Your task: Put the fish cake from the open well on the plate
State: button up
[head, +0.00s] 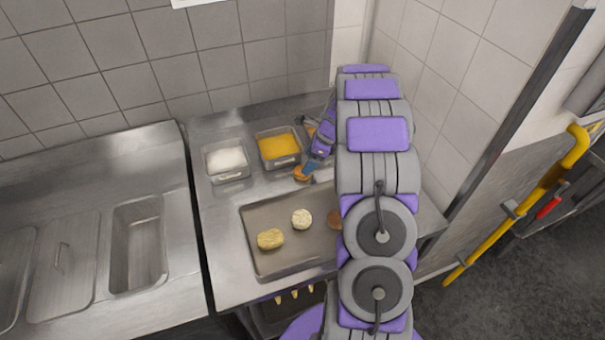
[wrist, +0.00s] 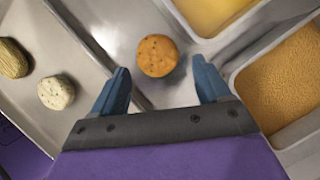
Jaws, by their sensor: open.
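The open well (head: 137,250) is a deep steel basin in the counter at left; its visible inside looks bare. An orange-brown round cake (wrist: 157,55) rests on the steel counter between the tray and the tubs; it also shows in the head view (head: 303,173). I cannot tell if it is the fish cake. My gripper (wrist: 162,88) is open and empty, its blue fingers on either side of the view, with the cake ahead between them. In the head view my gripper (head: 312,165) is beside that cake. I see no plate.
A steel tray (head: 258,264) holds a yellow cake (head: 270,239), a pale speckled cake (head: 301,219) and a brown cake (head: 333,219) partly behind my arm. Tubs of white powder (head: 226,159), yellow filling (head: 279,146) and crumbs (wrist: 282,82) stand behind. A lidded well (head: 64,267) is at left.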

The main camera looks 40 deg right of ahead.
jog(key=x, duration=0.1)
jog(key=b+x, duration=0.1)
jog(key=x, duration=0.3)
jog(key=shift+s+f+b, duration=0.15)
jog(key=shift+s+b, duration=0.1)
jog(key=shift+b, duration=0.15)
jog(key=shift+c, duration=0.3)
jog(key=c, duration=0.9)
